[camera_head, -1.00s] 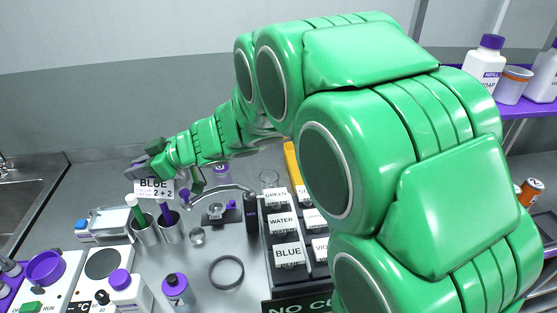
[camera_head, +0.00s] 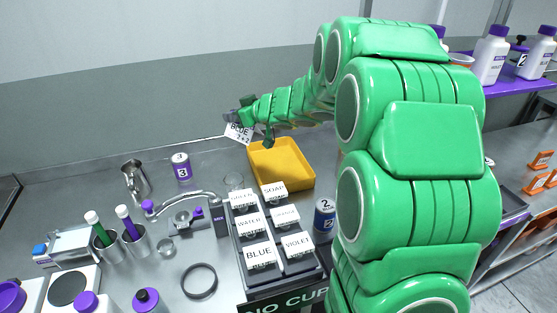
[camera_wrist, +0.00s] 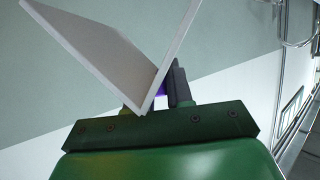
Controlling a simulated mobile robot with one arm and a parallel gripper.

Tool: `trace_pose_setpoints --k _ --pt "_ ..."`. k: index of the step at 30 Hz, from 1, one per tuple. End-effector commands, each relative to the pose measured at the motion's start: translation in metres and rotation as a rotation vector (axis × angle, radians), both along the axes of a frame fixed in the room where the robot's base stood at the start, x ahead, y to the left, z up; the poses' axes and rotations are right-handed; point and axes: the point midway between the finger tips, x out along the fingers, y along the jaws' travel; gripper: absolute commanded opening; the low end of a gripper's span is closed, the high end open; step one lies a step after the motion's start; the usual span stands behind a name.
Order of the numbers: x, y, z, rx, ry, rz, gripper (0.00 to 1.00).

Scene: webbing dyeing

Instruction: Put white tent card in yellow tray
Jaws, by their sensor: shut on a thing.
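The white tent card (camera_head: 239,133), printed "BLUE 2+2", is held in the air by my gripper (camera_head: 243,118). My gripper is shut on the card. The card hangs tilted just above and left of the yellow tray's far left corner. In the wrist view the folded card (camera_wrist: 105,52) stands in a V between the fingers (camera_wrist: 155,92); its print is hidden there. The yellow tray (camera_head: 302,192) sits on the steel counter behind the labelled rack. The part of the tray that shows looks empty, and my arm crosses above its far edge.
A rack (camera_head: 283,279) of labelled compartments stands in front of the tray. A blue can (camera_head: 325,214) stands at its right. A steel jug (camera_head: 135,180) and a can marked 3 (camera_head: 181,167) stand to the left. A curved faucet-like pipe (camera_head: 185,198) is left of the rack.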

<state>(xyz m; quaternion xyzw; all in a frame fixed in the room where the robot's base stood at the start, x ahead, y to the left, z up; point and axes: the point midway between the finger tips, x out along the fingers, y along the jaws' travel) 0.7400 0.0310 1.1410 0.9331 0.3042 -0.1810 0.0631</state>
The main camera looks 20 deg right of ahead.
Motion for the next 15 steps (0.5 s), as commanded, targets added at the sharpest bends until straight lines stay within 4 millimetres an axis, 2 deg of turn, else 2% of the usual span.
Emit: trace_pose_setpoints --k 1,6,15 --pt "0.004 -0.02 -0.001 0.001 0.0 -0.035 0.0" --pt "0.011 -0.071 -0.002 0.0 0.005 -0.124 0.0" --pt "0.015 -0.136 -0.004 0.005 0.009 -0.236 0.0"
